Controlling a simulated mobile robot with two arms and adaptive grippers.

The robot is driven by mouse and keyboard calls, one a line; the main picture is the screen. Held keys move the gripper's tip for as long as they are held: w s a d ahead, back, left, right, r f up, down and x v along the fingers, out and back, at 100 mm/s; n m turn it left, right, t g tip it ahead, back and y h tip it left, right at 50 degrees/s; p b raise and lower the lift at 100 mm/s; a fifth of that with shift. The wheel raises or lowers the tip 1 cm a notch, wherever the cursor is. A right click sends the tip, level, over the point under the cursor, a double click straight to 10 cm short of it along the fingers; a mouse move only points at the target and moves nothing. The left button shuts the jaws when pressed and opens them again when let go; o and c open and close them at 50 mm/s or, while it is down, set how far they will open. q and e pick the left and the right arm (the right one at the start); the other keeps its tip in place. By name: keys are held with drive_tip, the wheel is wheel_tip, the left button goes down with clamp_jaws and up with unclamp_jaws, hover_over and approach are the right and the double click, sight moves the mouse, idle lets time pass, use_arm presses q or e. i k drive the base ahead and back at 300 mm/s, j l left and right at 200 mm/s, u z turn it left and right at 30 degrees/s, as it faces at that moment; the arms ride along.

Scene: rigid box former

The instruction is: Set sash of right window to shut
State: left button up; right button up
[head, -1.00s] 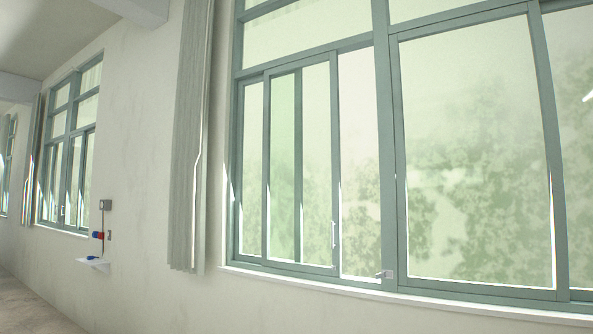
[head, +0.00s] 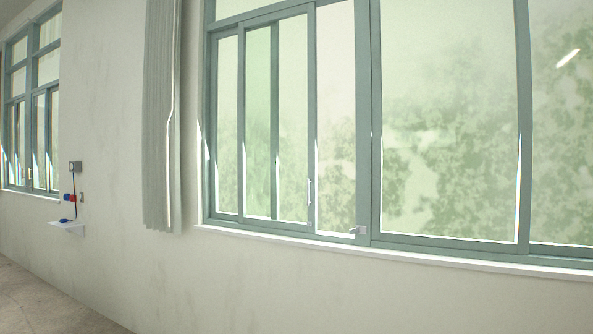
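A large green-framed window (head: 370,120) fills the middle and right of the head view. Its left part has a sliding sash (head: 276,120) with a pale vertical handle (head: 310,191) on its right edge. To the right of that edge is a clear gap (head: 335,120), so the sash stands partly open. A small latch (head: 359,230) sits low on the post right of the gap. Another green-framed window (head: 33,110) is farther off at the left. Neither of my grippers is in view.
A grey gathered curtain (head: 162,120) hangs left of the large window. A white sill (head: 400,255) runs below it. A small wall shelf (head: 67,228) with sockets (head: 70,197) above it juts out at the left. Bare floor (head: 45,300) shows at lower left.

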sight(309, 9)
drive_tip(key=i+j, duration=0.15)
drive_tip(key=i, duration=0.3)
drive_tip(key=i+j, duration=0.15)
drive_tip(key=i, duration=0.35)
drive_tip(key=i+j, duration=0.2)
drive_tip(key=i, duration=0.25)
drive_tip(key=i+j, duration=0.15)
drive_tip(key=i, duration=0.35)
